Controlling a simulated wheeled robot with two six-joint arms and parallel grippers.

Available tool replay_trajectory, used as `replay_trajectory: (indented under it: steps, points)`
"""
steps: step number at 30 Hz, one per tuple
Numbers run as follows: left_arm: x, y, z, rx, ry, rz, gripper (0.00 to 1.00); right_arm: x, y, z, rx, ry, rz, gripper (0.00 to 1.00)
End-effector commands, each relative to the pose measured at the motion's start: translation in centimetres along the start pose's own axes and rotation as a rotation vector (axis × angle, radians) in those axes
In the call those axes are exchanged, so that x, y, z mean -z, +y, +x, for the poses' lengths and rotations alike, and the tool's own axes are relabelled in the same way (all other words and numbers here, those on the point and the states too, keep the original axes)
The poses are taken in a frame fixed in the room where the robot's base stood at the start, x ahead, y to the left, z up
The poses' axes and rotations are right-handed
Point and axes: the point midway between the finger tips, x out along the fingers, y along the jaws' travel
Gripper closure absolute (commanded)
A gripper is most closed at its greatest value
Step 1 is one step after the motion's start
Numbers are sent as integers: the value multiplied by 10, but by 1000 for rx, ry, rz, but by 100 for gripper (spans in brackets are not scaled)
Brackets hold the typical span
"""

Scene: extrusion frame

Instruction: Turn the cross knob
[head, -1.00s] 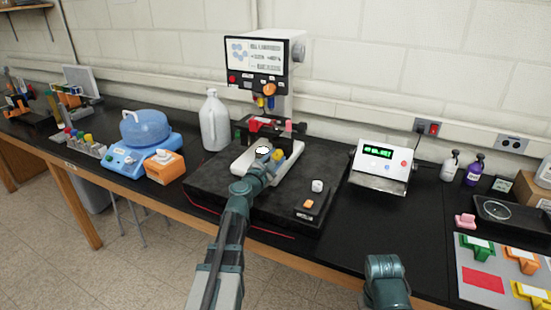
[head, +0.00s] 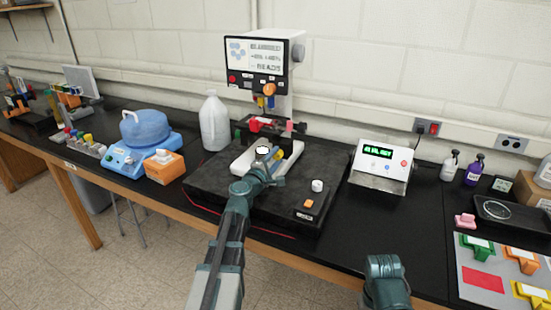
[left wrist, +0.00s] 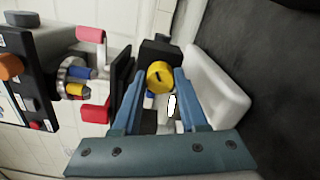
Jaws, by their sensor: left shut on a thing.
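The cross knob, which I take to be the round yellow knob with a dark slot (left wrist: 159,75), sits at the front of the machine's white stage. In the left wrist view it is between the two blue fingers of my left gripper (left wrist: 158,84), which is shut on it. In the head view my left gripper (head: 268,158) reaches over the white tray (head: 240,166) of the machine and hides most of the knob. Of my right arm only a teal part shows at the bottom of the head view; its fingers are out of sight.
The machine's screen (head: 258,52) stands above the stage, with red clamp parts (left wrist: 91,34) close to my left gripper. A white jug (head: 214,122) and an orange box (head: 165,168) stand to the left. A display unit (head: 380,165) stands to the right.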

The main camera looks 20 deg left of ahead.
Motion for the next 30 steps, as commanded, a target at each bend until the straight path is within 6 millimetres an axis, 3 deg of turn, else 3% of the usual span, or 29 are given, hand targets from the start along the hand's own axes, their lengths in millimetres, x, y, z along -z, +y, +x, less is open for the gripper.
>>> replay_trajectory:
  steps: [17, 18, 21, 23, 30]
  points:
    - [-1, -1, -1, 2, -2, 29, 100, 0, 0, 0, 0, 0, 0, 50]
    - [-1, -1, -1, 2, -2, 28, 52, 0, 0, 0, 0, 0, 0, 50]
    - [-1, -1, -1, 1, -1, 28, 34, 0, 0, 0, 0, 0, 0, 50]
    - [-1, -1, -1, 1, -1, 27, 28, 0, 0, 0, 0, 0, 0, 50]
    - [0, 0, -1, 1, -1, 26, 28, 0, 0, 0, 0, 0, 0, 50]
